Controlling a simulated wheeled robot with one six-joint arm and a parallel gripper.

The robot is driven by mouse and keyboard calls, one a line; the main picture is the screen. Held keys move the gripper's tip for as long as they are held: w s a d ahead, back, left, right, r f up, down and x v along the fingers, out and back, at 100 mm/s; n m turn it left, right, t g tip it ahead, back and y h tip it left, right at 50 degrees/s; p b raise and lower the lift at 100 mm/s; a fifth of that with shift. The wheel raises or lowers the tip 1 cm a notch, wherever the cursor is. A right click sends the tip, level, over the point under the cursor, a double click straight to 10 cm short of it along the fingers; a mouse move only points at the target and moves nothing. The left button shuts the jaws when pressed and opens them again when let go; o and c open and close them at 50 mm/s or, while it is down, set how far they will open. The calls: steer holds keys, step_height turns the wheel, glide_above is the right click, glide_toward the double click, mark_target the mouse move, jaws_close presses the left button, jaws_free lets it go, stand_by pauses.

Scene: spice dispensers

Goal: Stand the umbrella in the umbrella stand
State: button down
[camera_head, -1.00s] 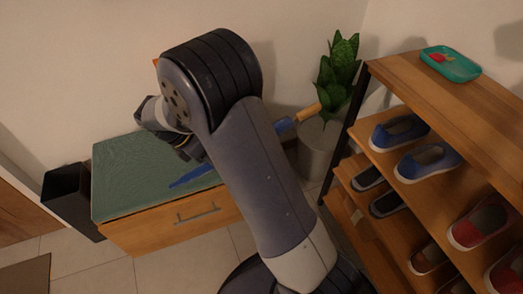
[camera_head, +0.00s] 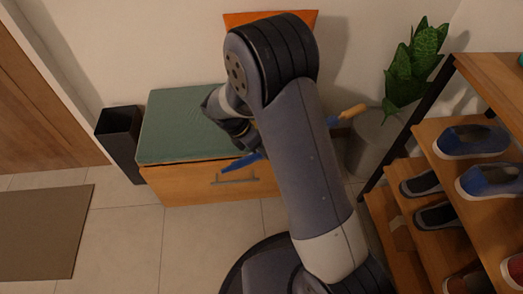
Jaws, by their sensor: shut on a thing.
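The blue umbrella (camera_head: 242,162) has a light wooden handle (camera_head: 353,112). It lies roughly level, its blue end at the bench's front edge and its handle to the right. My arm hides its middle. My gripper (camera_head: 251,137) is shut on the umbrella, and its fingers are partly hidden. The umbrella stand (camera_head: 120,143) is a dark, square, open-topped bin on the floor, left of the bench and apart from the umbrella.
A wooden bench (camera_head: 185,187) with a green cushion (camera_head: 175,122) stands against the wall. An orange item (camera_head: 240,18) is behind my arm. A potted plant (camera_head: 412,75) and a shoe rack (camera_head: 488,85) are at right. A mat (camera_head: 40,230) lies on the floor at left, with bare tiles beside it.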

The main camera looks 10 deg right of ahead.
steer(key=c, duration=1.1)
jaws_free()
steer(key=shift+o, duration=0.2)
steer(key=p+v, duration=0.5)
steer(key=v, duration=0.7)
steer(key=shift+d, duration=0.15)
steer(key=b+x, duration=0.5)
steer(key=x, duration=0.7)
steer(key=shift+f, duration=0.1)
step_height(320, 180, up, 4)
steer(key=shift+r+p, duration=0.1)
steer(key=shift+p, duration=0.85)
steer(key=shift+r, duration=0.55)
